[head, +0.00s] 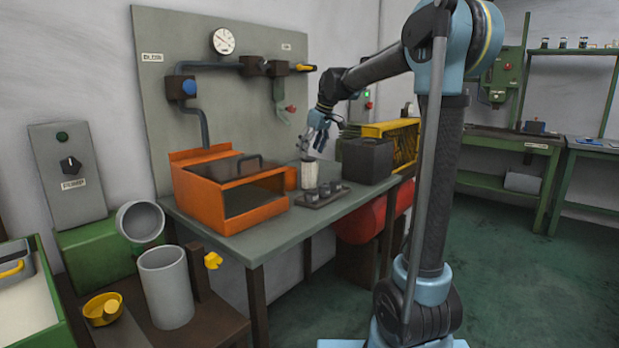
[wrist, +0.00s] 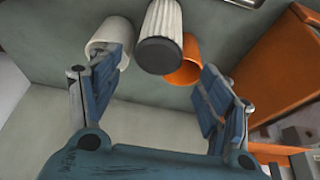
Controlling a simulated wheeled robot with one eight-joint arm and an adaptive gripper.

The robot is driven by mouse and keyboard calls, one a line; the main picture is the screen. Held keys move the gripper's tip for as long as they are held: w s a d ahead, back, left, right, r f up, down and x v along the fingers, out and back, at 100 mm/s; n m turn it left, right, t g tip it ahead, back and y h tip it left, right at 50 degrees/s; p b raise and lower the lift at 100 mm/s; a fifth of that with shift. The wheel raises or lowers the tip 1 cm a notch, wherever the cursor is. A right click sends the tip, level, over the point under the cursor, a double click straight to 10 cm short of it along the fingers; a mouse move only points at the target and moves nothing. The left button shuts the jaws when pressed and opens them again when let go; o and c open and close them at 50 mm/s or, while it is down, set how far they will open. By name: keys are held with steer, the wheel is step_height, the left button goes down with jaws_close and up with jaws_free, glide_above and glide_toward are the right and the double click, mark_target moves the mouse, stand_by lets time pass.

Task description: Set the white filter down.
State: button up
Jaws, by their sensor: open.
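The white pleated filter (head: 310,176) stands upright on the grey workbench (head: 262,238), just right of the orange box. In the wrist view the filter (wrist: 164,20) shows its dark round end cap toward me. My gripper (head: 308,146) is above the filter, pointing down. In the wrist view my gripper (wrist: 158,76) has its two blue fingers spread wide, with the filter's cap in the gap between and beyond them. No finger visibly touches the filter.
A white cup (wrist: 108,38) and an orange cup (wrist: 186,66) stand close on either side of the filter. An orange box (head: 215,200), a small tray with dark pieces (head: 333,199) and a dark grey bin (head: 368,162) flank it. Bench space is free in front.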

mark_target(310, 158)
steer(key=shift+d+x, duration=0.15)
steer(key=shift+x, duration=1.2)
steer(key=shift+d+x, duration=0.15)
steer(key=shift+x, duration=1.15)
steer(key=shift+s+f, duration=0.1)
steer(key=shift+f, duration=0.05)
steer(key=c, duration=1.6)
